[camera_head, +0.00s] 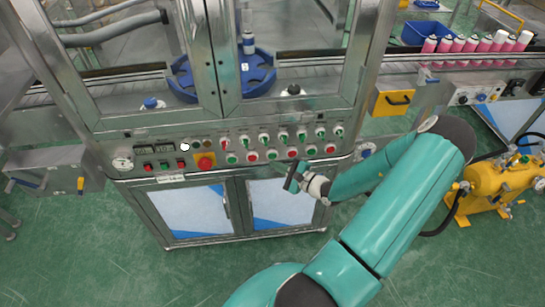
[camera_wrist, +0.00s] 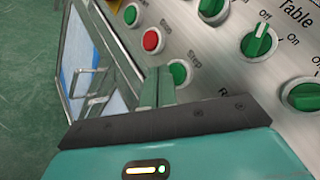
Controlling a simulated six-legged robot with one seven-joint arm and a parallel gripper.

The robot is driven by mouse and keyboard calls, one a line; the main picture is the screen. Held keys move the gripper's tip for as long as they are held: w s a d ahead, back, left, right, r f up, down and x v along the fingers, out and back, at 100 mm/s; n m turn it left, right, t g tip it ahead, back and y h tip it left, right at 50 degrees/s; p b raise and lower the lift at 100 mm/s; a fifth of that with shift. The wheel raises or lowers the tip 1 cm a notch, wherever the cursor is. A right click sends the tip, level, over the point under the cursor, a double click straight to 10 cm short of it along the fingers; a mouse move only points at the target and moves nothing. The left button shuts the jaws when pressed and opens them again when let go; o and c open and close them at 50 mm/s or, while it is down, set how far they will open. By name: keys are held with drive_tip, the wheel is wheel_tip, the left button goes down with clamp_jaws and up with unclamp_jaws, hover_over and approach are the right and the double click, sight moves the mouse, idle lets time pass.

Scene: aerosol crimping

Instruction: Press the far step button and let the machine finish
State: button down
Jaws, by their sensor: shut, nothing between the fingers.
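The machine's front panel (camera_head: 220,143) carries a lower row of green and red push buttons and a row of knobs above it. My gripper (camera_head: 293,178) is in front of this panel, just below the button row. In the wrist view my gripper (camera_wrist: 160,86) is shut and empty. Its tips are close beside a green button (camera_wrist: 178,74) with a label that reads "Step"; part of the button's left edge is behind a finger. I cannot tell whether they touch. A red button (camera_wrist: 152,40) and another green button (camera_wrist: 131,14) sit farther up the same row.
A red emergency knob on a yellow plate (camera_head: 205,161) is left on the panel. Knobs (camera_wrist: 258,41) fill the wrist view's right side. Cabinet doors (camera_head: 280,205) are below. Pink cans (camera_head: 446,44) stand on the right conveyor. A yellow pump (camera_head: 495,182) stands right of my arm.

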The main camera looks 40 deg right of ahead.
drive_tip(key=shift+w+d, duration=0.1)
idle(0.3)
drive_tip(key=shift+w+d, duration=0.15)
drive_tip(key=shift+w, duration=0.1)
drive_tip(key=shift+w+d, duration=0.2)
drive_tip(key=shift+w, duration=0.1)
idle(0.7)
idle(0.4)
drive_tip(key=shift+s+a, duration=0.45)
drive_tip(key=shift+s, duration=0.2)
drive_tip(key=shift+s, duration=0.1)
drive_tip(key=s+a, duration=0.1)
drive_tip(key=s, duration=0.1)
drive_tip(key=s+a, duration=0.1)
drive_tip(key=s, duration=0.1)
drive_tip(key=shift+a, duration=0.4)
idle(0.6)
